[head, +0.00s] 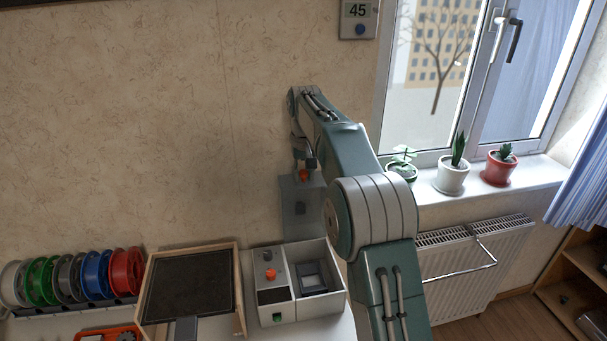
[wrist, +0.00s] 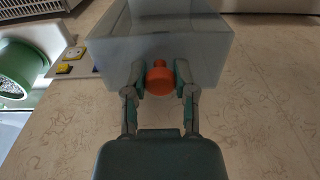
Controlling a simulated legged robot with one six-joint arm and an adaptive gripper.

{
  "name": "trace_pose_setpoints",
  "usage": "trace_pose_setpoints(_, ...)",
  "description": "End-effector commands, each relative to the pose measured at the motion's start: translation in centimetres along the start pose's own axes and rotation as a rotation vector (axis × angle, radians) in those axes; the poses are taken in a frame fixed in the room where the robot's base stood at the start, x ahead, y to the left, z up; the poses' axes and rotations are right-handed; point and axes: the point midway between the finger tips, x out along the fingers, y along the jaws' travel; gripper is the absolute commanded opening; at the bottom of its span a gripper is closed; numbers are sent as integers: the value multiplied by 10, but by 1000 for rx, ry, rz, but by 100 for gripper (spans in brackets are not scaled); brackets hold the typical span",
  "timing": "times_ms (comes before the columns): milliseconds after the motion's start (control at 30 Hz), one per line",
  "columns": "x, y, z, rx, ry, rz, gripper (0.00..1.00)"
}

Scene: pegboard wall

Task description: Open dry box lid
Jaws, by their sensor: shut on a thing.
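The dry box (head: 338,300) is a pale box on the counter. Its right compartment is uncovered and shows a dark square frame inside. The translucent grey lid (head: 301,215) stands up behind the box, near the wall; I cannot tell whether its lower edge joins the box. My gripper (head: 304,171) is shut on the lid's orange knob (head: 304,177). In the wrist view, the gripper fingers (wrist: 160,80) close on both sides of the orange knob (wrist: 159,82), with the lid (wrist: 190,45) spread behind it.
A dark-topped wooden-framed box (head: 190,288) stands left of the dry box. Coloured spools (head: 75,277) line the far left, with an orange tray (head: 108,335) in front. A radiator (head: 480,255) and potted plants (head: 452,176) on the sill are at right. The wall is close behind the lid.

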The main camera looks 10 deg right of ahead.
Motion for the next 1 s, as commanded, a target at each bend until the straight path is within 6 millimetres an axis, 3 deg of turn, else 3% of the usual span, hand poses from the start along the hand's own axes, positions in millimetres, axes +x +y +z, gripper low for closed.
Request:
trace_pose_setpoints(100,4,-1,1,-1,-11,-1,0)
trace_pose_setpoints(133,4,-1,1,-1,-10,-1,48)
trace_pose_setpoints(200,4,-1,1,-1,-9,-1,71)
trace_pose_setpoints(633,-3,0,0,0,-1,0,71)
trace_pose_setpoints(1000,-57,-1,-1,-1,-3,0,71)
